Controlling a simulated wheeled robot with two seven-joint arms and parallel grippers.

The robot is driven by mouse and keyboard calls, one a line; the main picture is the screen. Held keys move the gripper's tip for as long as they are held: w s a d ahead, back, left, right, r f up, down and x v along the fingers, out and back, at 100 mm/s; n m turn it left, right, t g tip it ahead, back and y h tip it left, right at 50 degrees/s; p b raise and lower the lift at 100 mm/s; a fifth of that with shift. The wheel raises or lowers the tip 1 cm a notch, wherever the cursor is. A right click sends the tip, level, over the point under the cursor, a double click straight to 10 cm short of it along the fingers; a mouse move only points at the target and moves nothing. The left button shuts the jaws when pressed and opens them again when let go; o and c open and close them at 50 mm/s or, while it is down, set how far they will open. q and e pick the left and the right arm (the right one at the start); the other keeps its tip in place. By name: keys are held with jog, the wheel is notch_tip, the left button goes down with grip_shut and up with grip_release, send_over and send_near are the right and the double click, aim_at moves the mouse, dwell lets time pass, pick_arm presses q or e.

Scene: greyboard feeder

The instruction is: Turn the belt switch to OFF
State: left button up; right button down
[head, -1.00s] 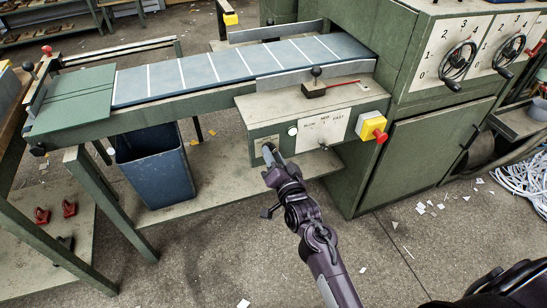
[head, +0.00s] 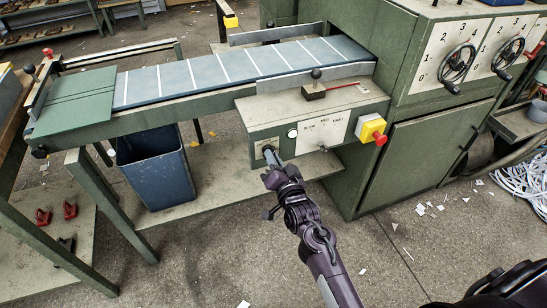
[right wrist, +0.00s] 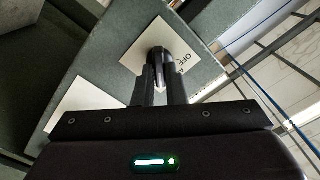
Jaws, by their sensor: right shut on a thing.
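The belt switch (right wrist: 157,53) is a small dark knob on a pale plate (right wrist: 134,52) marked OFF, seen in the right wrist view. The same plate (head: 261,145) is on the front of the green control box in the head view, mostly behind my fingers. My right gripper (head: 271,156) reaches up to it from below, its fingers shut on the knob. The fingertips (right wrist: 160,64) hide much of the knob, so I cannot tell exactly where it points. The OFF label is just right of the fingers in the wrist view. My left gripper is not in view.
A red button on a yellow box (head: 372,129) sits right of the switch. The striped blue belt (head: 220,68) runs above. A blue bin (head: 155,170) stands below left.

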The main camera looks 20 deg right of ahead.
pick_arm(q)
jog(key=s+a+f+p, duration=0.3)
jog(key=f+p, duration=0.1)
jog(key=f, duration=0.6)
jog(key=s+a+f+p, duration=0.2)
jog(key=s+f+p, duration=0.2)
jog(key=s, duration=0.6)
jog(key=shift+p, duration=0.35)
pick_arm(e)
jog(key=n, duration=1.7)
jog(key=shift+a, duration=0.2)
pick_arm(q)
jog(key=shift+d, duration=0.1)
pick_arm(e)
jog(key=c, duration=1.5)
grip_release()
jog(key=shift+s, duration=0.1)
